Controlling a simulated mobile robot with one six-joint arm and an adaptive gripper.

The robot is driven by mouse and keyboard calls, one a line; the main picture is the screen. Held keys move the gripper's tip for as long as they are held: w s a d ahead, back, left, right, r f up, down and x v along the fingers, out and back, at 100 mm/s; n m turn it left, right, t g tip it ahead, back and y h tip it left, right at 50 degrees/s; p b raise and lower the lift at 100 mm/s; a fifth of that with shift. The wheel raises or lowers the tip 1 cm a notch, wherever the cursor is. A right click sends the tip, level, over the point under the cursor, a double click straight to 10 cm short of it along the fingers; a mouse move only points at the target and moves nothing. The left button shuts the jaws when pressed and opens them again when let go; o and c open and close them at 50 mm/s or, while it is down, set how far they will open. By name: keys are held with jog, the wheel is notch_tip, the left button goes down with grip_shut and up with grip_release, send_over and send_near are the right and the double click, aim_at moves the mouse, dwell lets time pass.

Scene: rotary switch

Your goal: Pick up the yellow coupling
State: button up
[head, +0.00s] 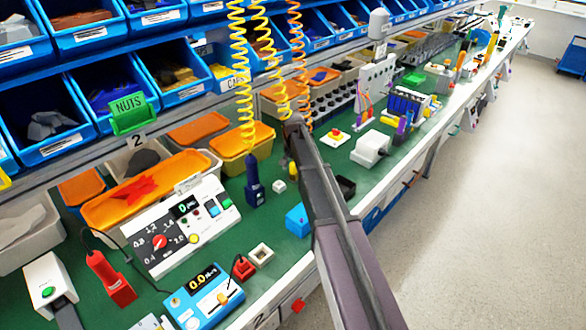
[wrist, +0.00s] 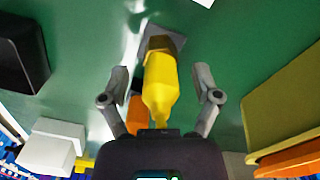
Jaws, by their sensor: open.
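In the wrist view a yellow bottle-shaped piece, which I take to be the yellow coupling (wrist: 160,82), lies between the two fingers of my gripper (wrist: 161,74). It has a brownish end at the top, by a grey patch on the green surface. My gripper is open, with a visible gap on each side of the yellow piece. In the head view a small yellow part, likely the same coupling (head: 292,171), shows at the left edge of my arm. My arm hides the gripper fingers there.
A black box (head: 345,187) and a white block (head: 369,149) stand right of my arm. A blue box (head: 298,220) and a dark blue tool (head: 254,182) stand left. Coiled yellow hoses (head: 243,80) hang overhead. A yellow bin (head: 243,146) stands behind.

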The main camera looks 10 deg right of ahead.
grip_shut()
jog(key=shift+r, duration=0.15)
dwell(0.4)
notch_tip(320, 180, up, 10)
jog(key=p, duration=1)
jog(key=shift+f, duration=0.2)
jog(key=c, duration=0.8)
grip_release()
jog(key=shift+c, duration=0.2)
grip_shut()
